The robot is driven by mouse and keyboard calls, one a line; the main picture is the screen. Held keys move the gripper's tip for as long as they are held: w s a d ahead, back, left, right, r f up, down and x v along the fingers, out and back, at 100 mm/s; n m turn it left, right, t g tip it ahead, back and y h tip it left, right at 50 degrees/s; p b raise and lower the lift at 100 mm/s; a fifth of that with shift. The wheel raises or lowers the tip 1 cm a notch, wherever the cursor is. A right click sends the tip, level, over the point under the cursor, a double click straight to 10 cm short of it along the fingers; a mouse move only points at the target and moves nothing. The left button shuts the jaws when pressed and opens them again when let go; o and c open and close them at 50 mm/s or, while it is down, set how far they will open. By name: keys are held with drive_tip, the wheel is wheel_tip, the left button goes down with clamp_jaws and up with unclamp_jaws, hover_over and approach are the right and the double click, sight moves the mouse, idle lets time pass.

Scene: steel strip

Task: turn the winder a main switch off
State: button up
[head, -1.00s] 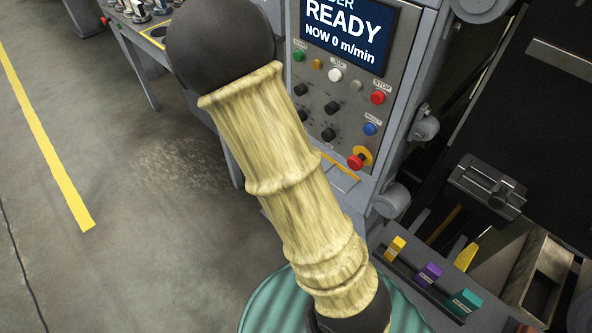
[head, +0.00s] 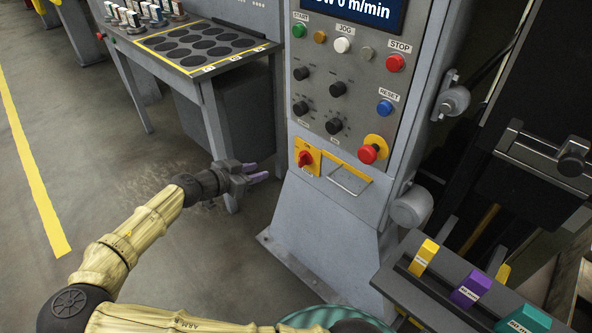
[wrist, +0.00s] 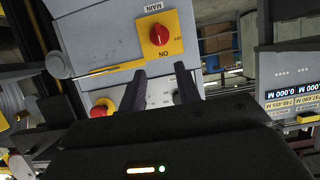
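The main switch is a red rotary knob (head: 306,158) on a yellow plate, low on the left of the grey control cabinet's front. In the wrist view the knob (wrist: 159,35) shows upside down, with ON and OFF marks on its plate and MAIN beside it. I cannot tell surely which mark the knob points at. My gripper (head: 266,171) is open and empty, to the left of the switch and apart from it. In the wrist view my two fingers (wrist: 160,92) stand apart with the knob beyond them, roughly in line with the gap.
A red emergency stop (head: 368,153) on a yellow ring and a metal handle (head: 350,180) are right of the switch. Knobs and buttons fill the panel (head: 345,75) above. A grey table (head: 205,55) stands left. Coloured tagged levers (head: 470,290) are at lower right. Floor at left is clear.

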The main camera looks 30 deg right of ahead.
sight(299, 161)
drive_tip(key=shift+d, duration=0.2)
drive_tip(key=b+x, duration=0.1)
drive_tip(key=x, duration=1.6)
drive_tip(key=shift+f, duration=0.15)
clamp_jaws()
